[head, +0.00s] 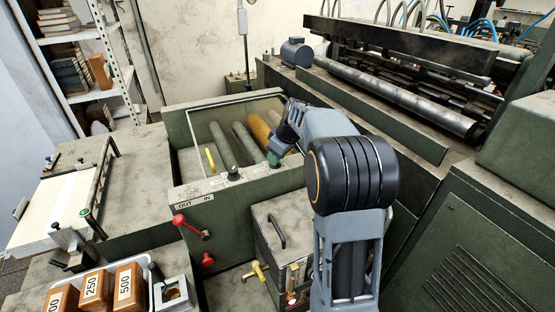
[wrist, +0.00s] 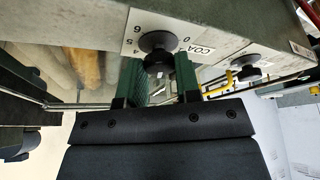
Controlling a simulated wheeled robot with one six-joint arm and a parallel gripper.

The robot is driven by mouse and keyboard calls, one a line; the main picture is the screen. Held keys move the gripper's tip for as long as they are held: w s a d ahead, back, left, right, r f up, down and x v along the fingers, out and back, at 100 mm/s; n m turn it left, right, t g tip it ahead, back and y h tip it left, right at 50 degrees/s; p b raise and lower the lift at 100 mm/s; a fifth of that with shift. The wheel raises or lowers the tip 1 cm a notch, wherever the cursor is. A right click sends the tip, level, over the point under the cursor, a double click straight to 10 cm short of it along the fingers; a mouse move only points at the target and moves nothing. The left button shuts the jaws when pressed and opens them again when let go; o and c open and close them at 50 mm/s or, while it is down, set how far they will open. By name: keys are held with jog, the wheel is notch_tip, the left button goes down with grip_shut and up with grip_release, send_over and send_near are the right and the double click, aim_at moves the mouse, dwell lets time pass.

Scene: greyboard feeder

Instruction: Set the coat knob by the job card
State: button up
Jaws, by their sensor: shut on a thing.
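The coat knob (wrist: 158,45) is a dark round knob on a pale dial plate (wrist: 140,28) with numbers, beside a label of which "COA" shows in the wrist view. My gripper (wrist: 158,75) has its two green fingers on either side of the knob and is shut on it. In the head view my gripper (head: 274,158) reaches down to the top edge of the green machine's front panel, and the knob is hidden there. The knob's exact setting is hard to read. I cannot make out a job card.
A second black knob (head: 233,174) stands on the same panel, left of my gripper. A red lever (head: 192,227) sits below the "OUT IN" label. Rollers (head: 222,145) lie in the trough behind. Numbered wooden blocks (head: 97,284) stand at front left.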

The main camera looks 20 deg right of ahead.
jog(key=shift+a+m+h+b, duration=0.1)
jog(key=shift+m+h+b, duration=0.35)
jog(key=shift+m, duration=1.05)
jog(key=o, duration=0.9)
jog(key=v, duration=1.4)
jog(key=shift+s+a+f, duration=0.1)
jog(key=shift+s+a, duration=0.1)
jog(key=shift+a, duration=0.05)
